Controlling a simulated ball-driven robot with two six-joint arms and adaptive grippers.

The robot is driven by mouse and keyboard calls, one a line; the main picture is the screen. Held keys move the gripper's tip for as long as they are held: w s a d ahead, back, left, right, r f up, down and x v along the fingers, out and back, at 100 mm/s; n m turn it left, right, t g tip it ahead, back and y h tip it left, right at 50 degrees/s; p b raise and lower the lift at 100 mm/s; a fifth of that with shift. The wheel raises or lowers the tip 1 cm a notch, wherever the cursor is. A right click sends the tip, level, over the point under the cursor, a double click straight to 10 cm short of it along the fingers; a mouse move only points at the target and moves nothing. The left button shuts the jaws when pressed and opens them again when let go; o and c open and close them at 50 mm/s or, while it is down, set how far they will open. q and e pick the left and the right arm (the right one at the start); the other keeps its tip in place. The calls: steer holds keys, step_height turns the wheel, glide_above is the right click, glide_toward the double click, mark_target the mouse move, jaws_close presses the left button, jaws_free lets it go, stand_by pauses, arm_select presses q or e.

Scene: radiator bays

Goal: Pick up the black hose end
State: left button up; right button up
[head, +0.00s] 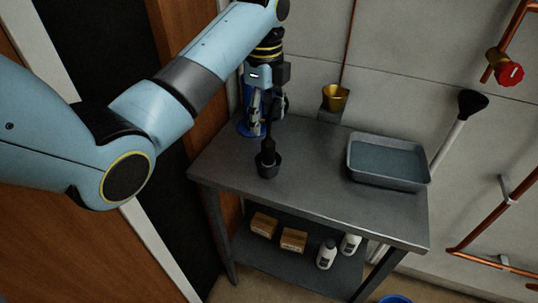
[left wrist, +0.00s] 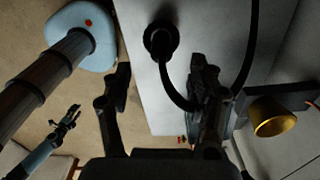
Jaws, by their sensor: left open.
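The black hose end (head: 267,146) stands upright in a black round holder (head: 267,168) on the grey table. In the left wrist view the holder (left wrist: 160,38) is near the top, and a black hose (left wrist: 171,88) curves from it. My left gripper (head: 267,118) points down above the holder. Its fingers are apart, and in the left wrist view the hose shows between and behind the fingers of my left gripper (left wrist: 163,72). I cannot tell whether they touch it. My right gripper (left wrist: 66,118) shows small at the lower left; its jaws are too small to judge.
A grey tray (head: 375,182) sits at the table's right. A brass cup (head: 335,97) is at the wall behind. A blue object (head: 243,124) is partly hidden behind my left gripper. Boxes (head: 293,240) and white bottles (head: 327,254) stand on the lower shelf. The tabletop's middle front (head: 320,200) is clear.

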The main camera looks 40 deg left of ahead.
mark_target(268, 150)
arm_select(q)
step_height(268, 150, down, 5)
steer(key=shift+r, duration=0.15)
steer(key=f, duration=0.5)
steer(key=shift+w+d+f+p, duration=0.15)
steer(key=shift+d+p, duration=0.15)
steer(key=shift+c, duration=0.2)
jaws_close()
